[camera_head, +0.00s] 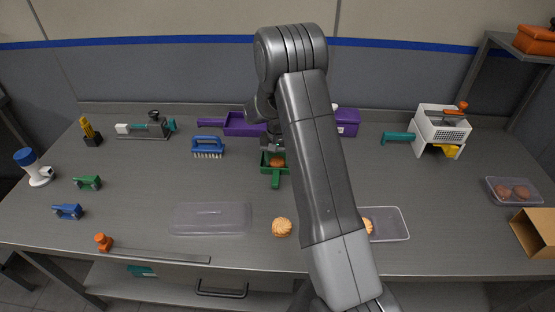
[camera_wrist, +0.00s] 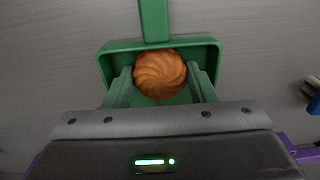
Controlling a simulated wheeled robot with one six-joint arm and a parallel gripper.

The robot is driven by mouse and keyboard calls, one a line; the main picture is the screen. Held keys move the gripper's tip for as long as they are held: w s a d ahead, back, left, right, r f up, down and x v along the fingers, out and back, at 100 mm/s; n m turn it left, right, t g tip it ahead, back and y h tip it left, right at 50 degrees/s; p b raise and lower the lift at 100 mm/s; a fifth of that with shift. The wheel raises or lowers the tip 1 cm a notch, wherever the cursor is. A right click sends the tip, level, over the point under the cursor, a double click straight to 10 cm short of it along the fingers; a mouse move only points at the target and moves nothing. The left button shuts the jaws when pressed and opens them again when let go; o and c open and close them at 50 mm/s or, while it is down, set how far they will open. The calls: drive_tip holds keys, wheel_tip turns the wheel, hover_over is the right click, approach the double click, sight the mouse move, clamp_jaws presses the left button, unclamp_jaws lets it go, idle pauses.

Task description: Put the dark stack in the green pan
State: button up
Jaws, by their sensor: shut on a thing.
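The green pan (camera_head: 267,170) stands on the table with its handle toward the front. It also shows in the wrist view (camera_wrist: 110,62). The dark stack (camera_wrist: 160,74), brown with a swirled top, shows inside the pan's outline in the wrist view; it also shows in the head view (camera_head: 277,162). My gripper (camera_wrist: 161,80) is shut on the dark stack, one finger on each side. In the head view my gripper (camera_head: 273,150) is over the pan, partly hidden by my arm. I cannot tell whether the stack touches the pan's floor.
A paler biscuit (camera_head: 282,227) lies on the table in front. A clear tray (camera_head: 398,236) with a pale biscuit is partly behind my arm. A clear lid (camera_head: 210,218) lies at left. Another tray (camera_head: 493,196) holds two dark biscuits. A purple pan (camera_head: 235,124) and blue brush (camera_head: 208,147) stand nearby.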

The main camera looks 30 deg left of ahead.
sight(277, 160)
drive_tip(key=shift+f, duration=0.25)
drive_tip(key=o, duration=0.7)
drive_tip(key=shift+r, duration=0.1)
drive_tip(key=shift+c, duration=0.2)
drive_tip(key=shift+r, duration=0.1)
wheel_tip(277, 160, up, 12)
drive_tip(key=b, duration=0.1)
drive_tip(key=shift+r, duration=0.1)
